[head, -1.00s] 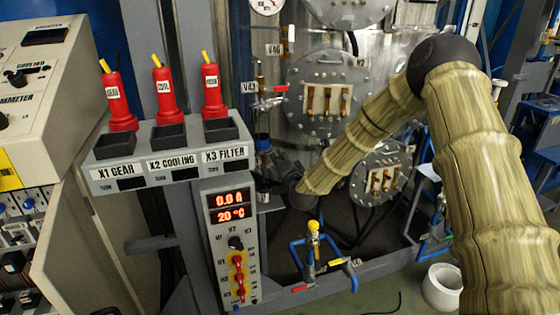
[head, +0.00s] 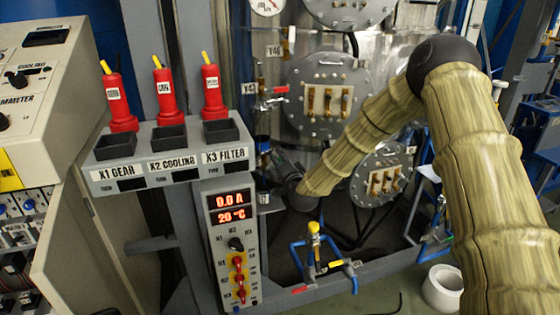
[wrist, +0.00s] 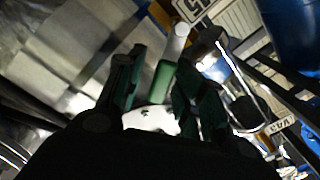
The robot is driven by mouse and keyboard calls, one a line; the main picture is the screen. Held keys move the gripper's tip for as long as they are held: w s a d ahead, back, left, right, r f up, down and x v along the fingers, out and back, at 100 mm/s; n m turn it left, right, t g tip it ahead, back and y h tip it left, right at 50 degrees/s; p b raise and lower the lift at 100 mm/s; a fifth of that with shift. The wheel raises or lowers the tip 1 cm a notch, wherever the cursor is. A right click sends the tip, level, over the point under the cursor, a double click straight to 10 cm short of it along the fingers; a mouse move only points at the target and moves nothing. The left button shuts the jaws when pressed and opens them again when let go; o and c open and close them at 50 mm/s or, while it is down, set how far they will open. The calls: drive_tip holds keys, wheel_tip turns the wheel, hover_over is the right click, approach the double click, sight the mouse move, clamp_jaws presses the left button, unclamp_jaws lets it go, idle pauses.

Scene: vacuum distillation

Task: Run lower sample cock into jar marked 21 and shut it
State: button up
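My gripper (wrist: 160,62) is open in the wrist view, its two dark green fingers apart. A green cylinder with a pale rod-like end (wrist: 163,80) shows between the fingers, and I cannot tell whether they touch it. A white rounded part (wrist: 150,118) lies lower between the fingers. In the head view the gripper is mostly hidden beyond my wrist, low in front of the steel vessel (head: 300,150). I cannot make out a jar marked 21 or tell for certain which part is the lower sample cock.
A valve with a red handle (head: 280,90) sits above, next to a tag that looks like V43 (head: 249,88). Blue pipes with a yellow-topped valve (head: 313,228) stand below. The control box (head: 232,250) is at left, and a white bucket (head: 442,287) is on the floor.

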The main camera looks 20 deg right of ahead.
drive_tip(key=s, duration=0.8)
drive_tip(key=shift+d, duration=0.15)
